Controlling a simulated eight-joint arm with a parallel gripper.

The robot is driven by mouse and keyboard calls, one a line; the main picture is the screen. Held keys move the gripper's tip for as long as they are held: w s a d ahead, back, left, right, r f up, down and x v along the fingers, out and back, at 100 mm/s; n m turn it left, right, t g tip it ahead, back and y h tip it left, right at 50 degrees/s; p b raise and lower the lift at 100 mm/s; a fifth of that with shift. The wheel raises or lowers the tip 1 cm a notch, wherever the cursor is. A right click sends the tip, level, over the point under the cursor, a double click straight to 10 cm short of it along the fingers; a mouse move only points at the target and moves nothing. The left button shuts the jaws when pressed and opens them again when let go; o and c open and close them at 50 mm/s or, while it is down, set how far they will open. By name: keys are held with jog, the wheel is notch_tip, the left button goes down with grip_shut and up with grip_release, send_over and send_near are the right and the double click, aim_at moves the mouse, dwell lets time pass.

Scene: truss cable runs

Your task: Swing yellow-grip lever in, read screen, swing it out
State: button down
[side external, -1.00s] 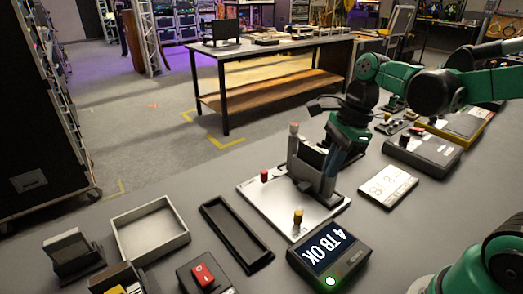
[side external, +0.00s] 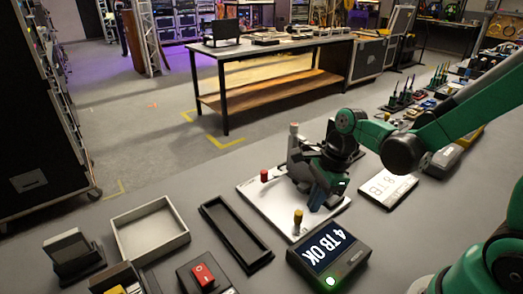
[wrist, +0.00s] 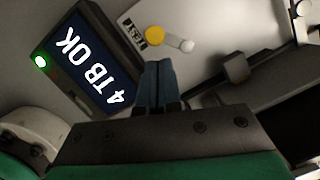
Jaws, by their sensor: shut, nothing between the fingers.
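The yellow-grip lever (side external: 298,216) stands at the near edge of a pale plate (side external: 276,208). In the wrist view its yellow grip (wrist: 154,35) shows beside a small printed label. The screen (side external: 329,252) in front of the plate reads "4 TB OK" with a green light lit; it also shows in the wrist view (wrist: 85,60). My gripper (wrist: 158,70) is shut and empty, with its fingertips apart from the yellow grip in the picture. In the side view my gripper (side external: 318,200) is over the plate, just right of the lever, and hides part of the plate.
A red-topped peg (side external: 264,175) and a tall grey post (side external: 294,145) stand on the plate. A black tray (side external: 236,233), a grey tray (side external: 150,229) and a red switch box (side external: 203,275) lie to the left. A printed card (side external: 388,187) lies to the right.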

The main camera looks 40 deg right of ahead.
jog(key=shift+a+f, duration=0.15)
jog(key=shift+f, duration=0.55)
